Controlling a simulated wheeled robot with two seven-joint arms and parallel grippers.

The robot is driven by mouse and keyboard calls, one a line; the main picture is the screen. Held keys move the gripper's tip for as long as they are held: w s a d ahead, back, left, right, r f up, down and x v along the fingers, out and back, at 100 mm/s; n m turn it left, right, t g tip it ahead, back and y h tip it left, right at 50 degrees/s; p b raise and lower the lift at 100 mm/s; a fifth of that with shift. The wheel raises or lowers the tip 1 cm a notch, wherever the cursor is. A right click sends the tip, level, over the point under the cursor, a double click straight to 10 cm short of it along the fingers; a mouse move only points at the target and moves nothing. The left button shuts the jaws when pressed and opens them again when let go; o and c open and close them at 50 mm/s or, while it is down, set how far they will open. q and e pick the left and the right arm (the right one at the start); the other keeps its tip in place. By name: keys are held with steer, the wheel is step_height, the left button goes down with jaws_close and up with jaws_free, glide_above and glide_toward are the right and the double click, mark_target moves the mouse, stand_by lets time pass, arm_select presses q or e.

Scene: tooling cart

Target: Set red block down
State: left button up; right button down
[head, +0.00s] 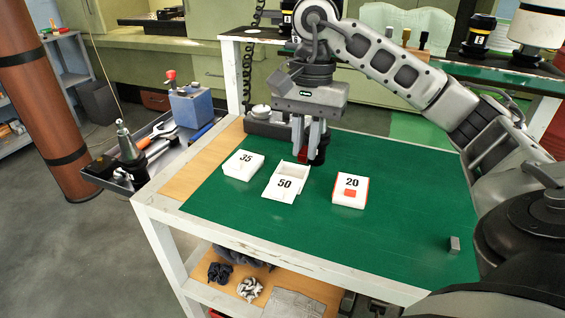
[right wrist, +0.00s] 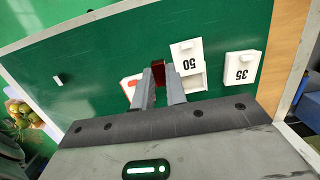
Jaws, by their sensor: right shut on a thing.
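My right gripper (head: 308,158) points down over the green cart top, just behind the white box marked 50 (head: 284,184). It is shut on a red block (head: 303,155), mostly hidden by the fingers. In the right wrist view the red block (right wrist: 159,73) shows dark red between the fingertips (right wrist: 160,75), beside box 50 (right wrist: 187,52). The white box marked 35 (head: 243,165) is to the left of box 50. The box marked 20 (head: 348,203) is to the right, with red edges and a red patch. My left gripper is not in view.
A small grey block (head: 453,244) lies near the right front of the green top. A grey device (head: 270,124) stands at the back left edge. A side tray (head: 165,150) with tools hangs on the left. The front and right of the green top are largely clear.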

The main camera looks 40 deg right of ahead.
steer(key=w+d+f, duration=0.2)
steer(key=w, duration=0.1)
steer(key=w+d+f+p, duration=0.1)
steer(key=w+f, duration=0.2)
steer(key=w+d+f, duration=0.2)
steer(key=f, duration=0.1)
steer(key=shift+w+d, duration=0.35)
steer(key=shift+w, duration=0.05)
steer(key=shift+w+d+f, duration=0.2)
steer(key=shift+w+f, duration=0.05)
steer(key=shift+f, duration=0.15)
step_height(320, 180, down, 3)
steer(key=shift+p, duration=0.7)
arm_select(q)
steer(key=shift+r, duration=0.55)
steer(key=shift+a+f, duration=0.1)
arm_select(e)
steer(key=shift+f, duration=0.1)
steer(key=shift+f+b, duration=0.25)
steer(key=shift+b, duration=0.1)
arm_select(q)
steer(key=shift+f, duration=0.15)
arm_select(e)
steer(key=shift+f, duration=0.3)
